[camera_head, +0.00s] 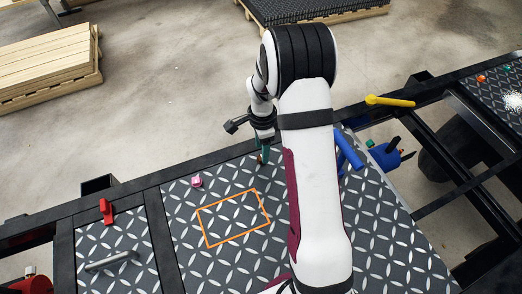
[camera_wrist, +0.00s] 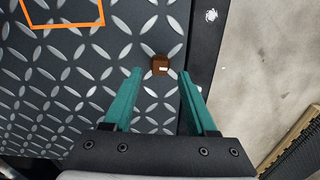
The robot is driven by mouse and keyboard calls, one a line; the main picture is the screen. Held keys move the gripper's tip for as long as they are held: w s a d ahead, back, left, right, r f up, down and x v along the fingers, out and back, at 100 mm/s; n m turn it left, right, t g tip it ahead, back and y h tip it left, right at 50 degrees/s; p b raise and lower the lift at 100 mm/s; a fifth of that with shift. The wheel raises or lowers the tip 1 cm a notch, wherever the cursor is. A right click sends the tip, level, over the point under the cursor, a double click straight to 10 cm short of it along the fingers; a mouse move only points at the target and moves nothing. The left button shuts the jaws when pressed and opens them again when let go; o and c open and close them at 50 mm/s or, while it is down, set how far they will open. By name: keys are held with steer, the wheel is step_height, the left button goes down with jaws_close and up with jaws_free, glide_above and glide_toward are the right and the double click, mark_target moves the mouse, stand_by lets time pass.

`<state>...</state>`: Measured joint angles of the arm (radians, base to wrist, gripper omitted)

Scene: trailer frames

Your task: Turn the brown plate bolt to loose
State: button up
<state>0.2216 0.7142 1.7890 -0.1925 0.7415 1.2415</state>
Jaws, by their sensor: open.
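The brown plate bolt (camera_wrist: 159,62) sits on the dark diamond-tread plate near its edge, in the wrist view. It is a small blocky brown piece with a small white mark on it. My gripper (camera_wrist: 159,73) has two teal fingers spread apart, with nothing between them but open space. The bolt lies at the fingertips, between their lines, with a gap on each side. I cannot tell the height of the fingertips above the plate. In the head view my gripper (camera_head: 263,155) points down at the plate's far edge, and the bolt is mostly hidden there.
An orange outline (camera_head: 234,216) marks the plate. A pink piece (camera_head: 196,181) stands left of my gripper, and a red handle (camera_head: 106,212) is further left. A blue handle (camera_head: 348,150), a blue tool (camera_head: 390,154) and a yellow handle (camera_head: 390,101) are to the right.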

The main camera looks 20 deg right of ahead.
steer(key=shift+f, duration=1.55)
jaws_close()
